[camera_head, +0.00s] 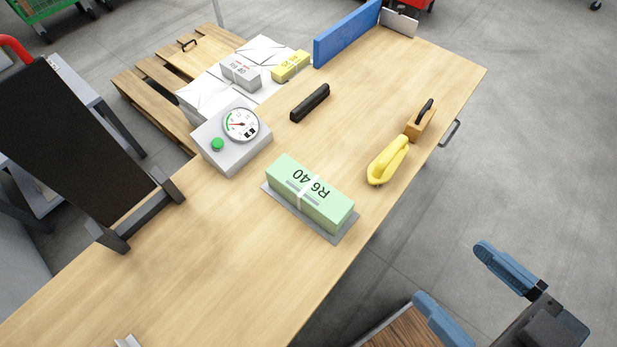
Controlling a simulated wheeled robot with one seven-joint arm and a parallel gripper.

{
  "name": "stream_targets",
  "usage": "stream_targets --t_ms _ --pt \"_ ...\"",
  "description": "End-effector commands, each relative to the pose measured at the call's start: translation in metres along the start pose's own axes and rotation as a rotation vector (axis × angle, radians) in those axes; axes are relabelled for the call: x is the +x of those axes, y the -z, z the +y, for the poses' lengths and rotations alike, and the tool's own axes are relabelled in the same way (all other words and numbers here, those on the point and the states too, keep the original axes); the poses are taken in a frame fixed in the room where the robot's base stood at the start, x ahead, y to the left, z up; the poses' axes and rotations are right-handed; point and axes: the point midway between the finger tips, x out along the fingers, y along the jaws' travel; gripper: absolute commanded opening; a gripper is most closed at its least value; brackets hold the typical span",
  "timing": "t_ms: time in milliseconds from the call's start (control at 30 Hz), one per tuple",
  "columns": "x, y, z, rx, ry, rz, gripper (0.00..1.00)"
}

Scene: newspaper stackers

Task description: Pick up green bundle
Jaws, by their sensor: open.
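The green bundle (290,172) is a long pale green block with a white band and the marking "R6 40". It lies on a thin grey plate (343,236) on the wooden table (215,255), near the table's right-hand edge. My gripper (454,275) has two blue-padded fingers spread wide apart, with nothing between them. It is at the lower right, beyond the table edge, to the right of and below the bundle in the picture.
A dial box (225,160) with a green button stands left of the bundle. A yellow handled tool (388,162) and a black bar (310,102) lie behind it. A dark panel (75,140) stands left. White stacks (200,98) carry grey and yellow bundles.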

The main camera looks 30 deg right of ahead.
Motion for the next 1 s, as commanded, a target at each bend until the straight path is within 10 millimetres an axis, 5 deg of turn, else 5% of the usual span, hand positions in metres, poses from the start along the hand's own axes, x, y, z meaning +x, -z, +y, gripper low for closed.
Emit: stream_targets --t_ms 200,467,767,1000 --pt "-0.01 0.037 0.0 0.0 0.0 0.0 1.0" --pt "0.04 -0.024 0.022 -0.076 0.075 -0.051 1.0" --pt "0.141 -0.077 0.046 -0.146 0.163 -0.121 1.0" --pt "0.235 -0.1 0.037 -0.149 0.234 -0.179 1.0"
